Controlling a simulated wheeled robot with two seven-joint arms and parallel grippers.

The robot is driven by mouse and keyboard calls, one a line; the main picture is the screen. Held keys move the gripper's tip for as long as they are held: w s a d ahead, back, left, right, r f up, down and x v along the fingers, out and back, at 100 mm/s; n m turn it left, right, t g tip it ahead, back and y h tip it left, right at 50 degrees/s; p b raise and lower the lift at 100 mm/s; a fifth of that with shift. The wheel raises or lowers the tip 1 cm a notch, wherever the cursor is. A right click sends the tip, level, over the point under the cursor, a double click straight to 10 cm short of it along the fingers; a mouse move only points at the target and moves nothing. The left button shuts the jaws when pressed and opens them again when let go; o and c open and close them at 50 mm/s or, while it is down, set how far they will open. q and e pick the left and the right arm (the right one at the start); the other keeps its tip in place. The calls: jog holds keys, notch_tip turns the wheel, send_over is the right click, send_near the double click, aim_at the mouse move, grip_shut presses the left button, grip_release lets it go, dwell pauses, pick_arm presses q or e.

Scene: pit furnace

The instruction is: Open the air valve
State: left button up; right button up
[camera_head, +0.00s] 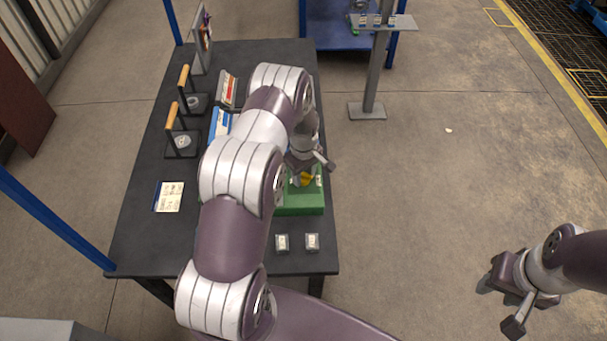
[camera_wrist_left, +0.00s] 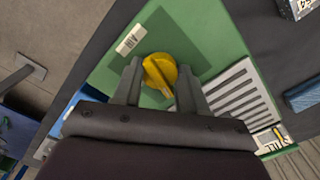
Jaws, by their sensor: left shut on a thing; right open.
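The air valve shows as a yellow round knob (camera_wrist_left: 160,72) with a raised grip bar on a green box (camera_wrist_left: 205,25) in the left wrist view. My left gripper (camera_wrist_left: 160,85) is shut on the knob, one finger on each side. In the head view the green box (camera_head: 300,203) lies on the dark table, and a bit of the yellow knob (camera_head: 306,179) shows below my left gripper (camera_head: 305,168). My left arm hides much of the box. My right gripper (camera_head: 502,293) is open and empty over the floor at the lower right.
The dark table (camera_head: 135,235) holds two wooden-handled stands (camera_head: 178,128) at its left side, a paper card (camera_head: 169,197), and two small blocks (camera_head: 297,242) near its front edge. A grey post (camera_head: 376,75) stands beyond it.

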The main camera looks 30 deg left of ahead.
pick_arm(q)
jog(key=m+b, duration=0.1)
jog(key=m, duration=0.2)
jog(key=shift+f+m, duration=0.1)
jog(key=shift+m, duration=0.2)
jog(key=m+b, duration=0.1)
jog(key=m, duration=0.3)
jog(key=shift+s+m, duration=0.1)
jog(key=shift+m, duration=0.2)
jog(key=m, duration=0.4)
jog(key=shift+m+b, duration=0.4)
jog(key=shift+m, duration=1.6)
jog(key=o, duration=1.1)
jog(key=shift+c, duration=0.2)
jog(key=shift+a, duration=0.1)
